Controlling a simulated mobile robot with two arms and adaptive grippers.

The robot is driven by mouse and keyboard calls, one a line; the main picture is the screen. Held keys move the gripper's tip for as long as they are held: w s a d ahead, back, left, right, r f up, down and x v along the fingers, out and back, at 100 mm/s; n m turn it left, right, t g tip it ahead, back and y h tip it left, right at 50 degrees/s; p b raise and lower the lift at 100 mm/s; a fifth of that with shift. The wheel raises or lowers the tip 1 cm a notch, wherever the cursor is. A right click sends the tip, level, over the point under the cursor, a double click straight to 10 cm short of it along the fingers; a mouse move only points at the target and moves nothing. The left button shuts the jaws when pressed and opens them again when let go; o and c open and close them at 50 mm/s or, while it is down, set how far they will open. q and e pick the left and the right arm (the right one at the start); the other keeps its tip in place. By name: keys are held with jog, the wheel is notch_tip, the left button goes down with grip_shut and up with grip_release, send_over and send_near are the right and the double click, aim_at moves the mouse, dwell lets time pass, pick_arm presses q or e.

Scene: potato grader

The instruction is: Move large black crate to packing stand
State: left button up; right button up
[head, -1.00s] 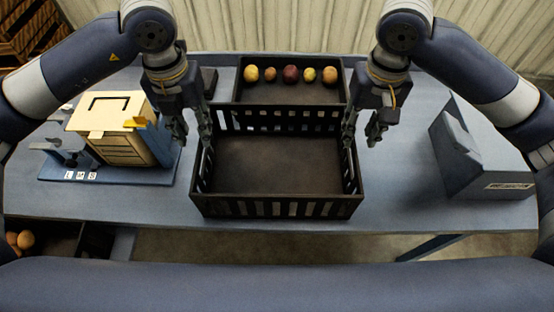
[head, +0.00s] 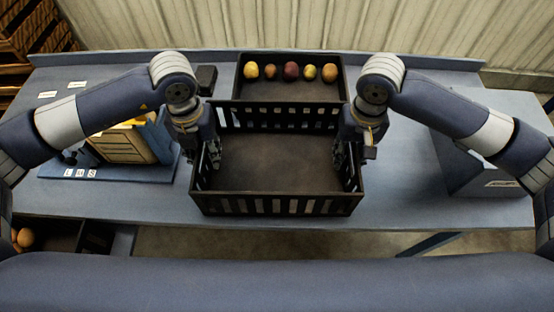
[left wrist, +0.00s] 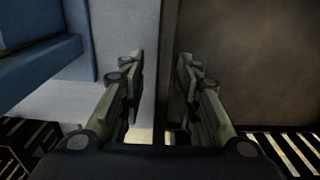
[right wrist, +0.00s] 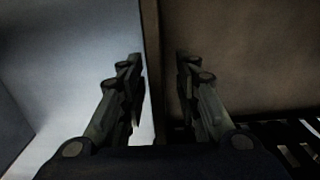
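The large black crate (head: 277,207) is empty and stands on the blue-grey table (head: 120,206), with slotted front and back walls. My left gripper (head: 210,162) is at its left side wall, and my right gripper (head: 347,162) is at its right side wall. In the left wrist view, the open fingers (left wrist: 157,75) stand on either side of the crate's rim (left wrist: 168,35). In the right wrist view, the open fingers (right wrist: 157,75) also straddle the rim (right wrist: 151,30). Gaps show between fingers and wall. I cannot identify the packing stand in these views.
A smaller black tray (head: 290,91) with several potatoes sits directly behind the crate. A blue-grey labelled block (head: 484,178) is at right. Another dark bin with potatoes (head: 25,237) is at lower left.

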pick_arm(q)
grip_shut()
pick_arm(e)
grip_shut()
pick_arm(q)
jog(key=shift+r, duration=0.2)
pick_arm(e)
jog(key=shift+r, duration=0.2)
